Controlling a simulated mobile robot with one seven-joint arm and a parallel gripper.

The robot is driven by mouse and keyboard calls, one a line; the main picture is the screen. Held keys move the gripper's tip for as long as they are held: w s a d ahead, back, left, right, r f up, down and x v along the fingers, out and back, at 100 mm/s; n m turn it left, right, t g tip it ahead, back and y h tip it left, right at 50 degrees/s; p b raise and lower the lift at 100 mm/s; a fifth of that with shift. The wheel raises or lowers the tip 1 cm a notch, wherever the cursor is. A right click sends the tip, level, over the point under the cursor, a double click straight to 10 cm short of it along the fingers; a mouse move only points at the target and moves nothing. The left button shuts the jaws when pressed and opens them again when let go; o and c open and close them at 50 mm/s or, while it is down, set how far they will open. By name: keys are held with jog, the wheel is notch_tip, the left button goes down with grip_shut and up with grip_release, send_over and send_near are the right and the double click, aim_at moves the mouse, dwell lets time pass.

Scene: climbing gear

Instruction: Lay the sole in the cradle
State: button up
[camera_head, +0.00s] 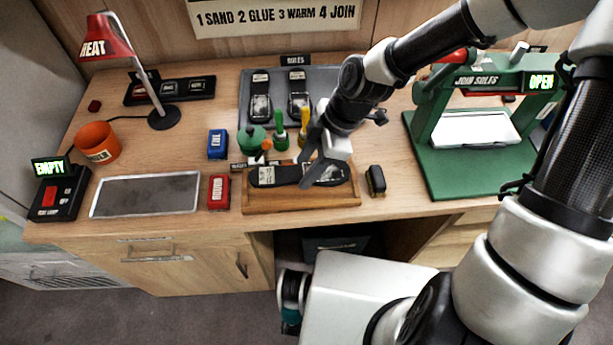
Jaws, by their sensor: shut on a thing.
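A dark sole (270,177) with a pale label lies lengthwise over a wooden cradle (300,201), a shallow tray at the front middle of the bench. My gripper (311,181) comes down from the upper right and is shut on the sole near its middle. The fingers and wrist hide part of the sole and of the cradle's back edge. The sole looks level and within the cradle's outline. I cannot tell whether it touches the cradle's floor or hangs just above it.
Behind the cradle stand a green pot (252,139) and upright tools with green and yellow handles. A grey mat (279,77) holds two more dark soles. Red (219,192) and blue (218,144) blocks stand left, a black block (376,181) right. A green press (455,170) reads OPEN.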

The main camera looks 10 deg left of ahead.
jog(key=shift+f+b, duration=0.35)
jog(key=shift+f, duration=1.8)
jog(key=shift+f, duration=0.1)
jog(key=o, duration=0.9)
jog(key=shift+o, duration=0.2)
jog(key=p+v, duration=0.2)
jog(key=v, duration=1)
jog(key=shift+w+p, duration=0.1)
jog(key=shift+p, duration=0.2)
